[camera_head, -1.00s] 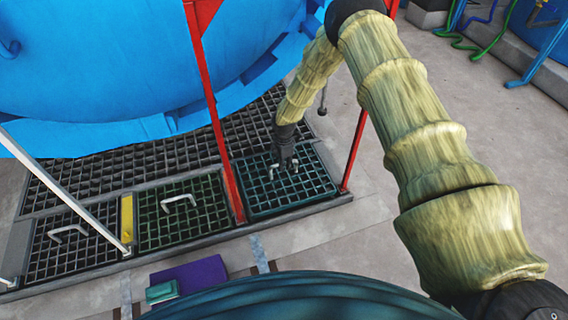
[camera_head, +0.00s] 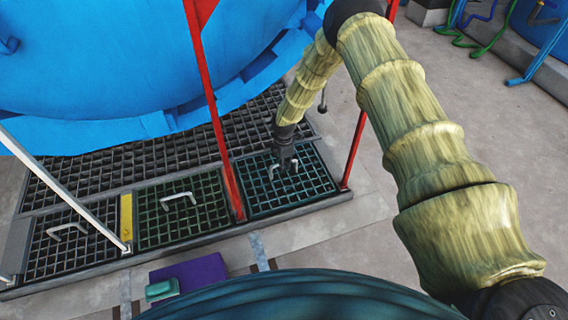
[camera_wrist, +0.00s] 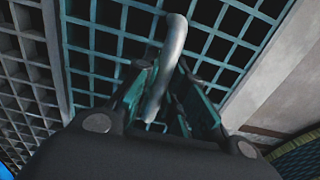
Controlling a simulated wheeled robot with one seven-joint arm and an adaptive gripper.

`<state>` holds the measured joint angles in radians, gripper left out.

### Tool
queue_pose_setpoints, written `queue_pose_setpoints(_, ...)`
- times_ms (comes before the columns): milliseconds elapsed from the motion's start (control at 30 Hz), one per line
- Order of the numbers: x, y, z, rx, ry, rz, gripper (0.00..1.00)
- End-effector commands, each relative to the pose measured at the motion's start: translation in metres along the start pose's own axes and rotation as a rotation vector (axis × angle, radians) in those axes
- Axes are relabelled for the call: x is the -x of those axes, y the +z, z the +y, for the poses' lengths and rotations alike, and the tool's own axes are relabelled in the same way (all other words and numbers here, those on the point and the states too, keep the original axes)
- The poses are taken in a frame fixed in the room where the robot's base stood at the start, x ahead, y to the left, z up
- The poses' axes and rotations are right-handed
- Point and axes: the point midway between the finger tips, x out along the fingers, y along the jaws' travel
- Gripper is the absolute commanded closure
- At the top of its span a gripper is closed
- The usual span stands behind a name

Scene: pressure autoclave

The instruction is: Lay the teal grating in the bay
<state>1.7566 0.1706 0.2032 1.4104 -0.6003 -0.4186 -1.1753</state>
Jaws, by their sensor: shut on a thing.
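The teal grating (camera_head: 302,198) lies in the right-hand bay of the floor frame, between the red posts, in the head view. It looks about level with the gratings beside it; I cannot tell whether it is fully seated. My gripper (camera_head: 283,167) is above its upper middle, shut on its pale handle. In the wrist view, the handle (camera_wrist: 174,42) passes between the fingers of my gripper (camera_wrist: 160,95), with the teal bars (camera_wrist: 215,48) beyond. My fingers hide part of the handle.
A green grating (camera_head: 182,222) and a dark grating (camera_head: 72,248), each with a handle, lie to the left. A yellow strip (camera_head: 126,218) separates them. Red posts (camera_head: 220,130) (camera_head: 355,145) flank the teal grating. A blue vessel (camera_head: 130,70) stands behind.

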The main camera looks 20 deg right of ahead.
Motion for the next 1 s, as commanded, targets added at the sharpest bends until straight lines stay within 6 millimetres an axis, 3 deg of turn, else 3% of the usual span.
queue_pose_setpoints(1000,-0.014,0.000,0.002,0.000,0.003,0.000,1.00)
